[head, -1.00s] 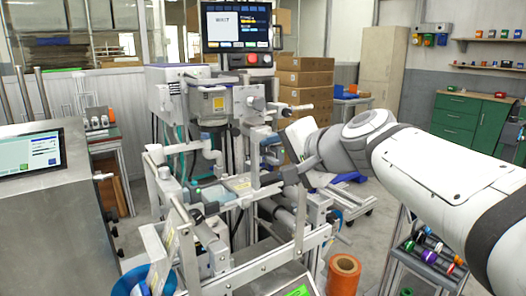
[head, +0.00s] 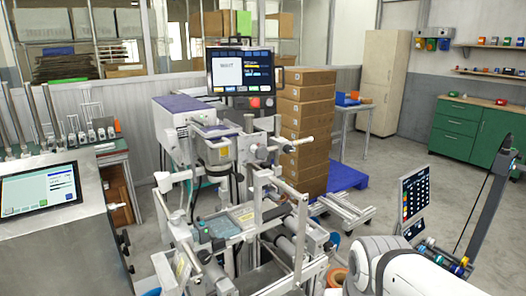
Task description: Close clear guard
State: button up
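The film machine (head: 220,190) stands in the middle of the head view, with grey frames, rollers and a small control box on its front. I cannot make out a clear guard on it with certainty; a see-through panel does not stand out from the bars and rollers. A raised grey bar frame (head: 302,235) stands at the machine's right front. My white arm enters at the lower right. My gripper is not visible, so its fingers and anything between them are hidden.
A display (head: 241,70) rises above the machine. A steel cabinet with a screen (head: 40,190) stands at left. Stacked cartons (head: 305,130) are behind. A tilted screen (head: 415,197) and dark post (head: 487,190) stand at right. An orange roll (head: 337,277) is low by my arm. Floor at right is open.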

aim_at(192, 129)
jog(key=z, duration=0.15)
jog(key=k, duration=0.9)
jog(key=u, duration=0.65)
jog(key=i, duration=1.5)
jog(key=z, duration=0.5)
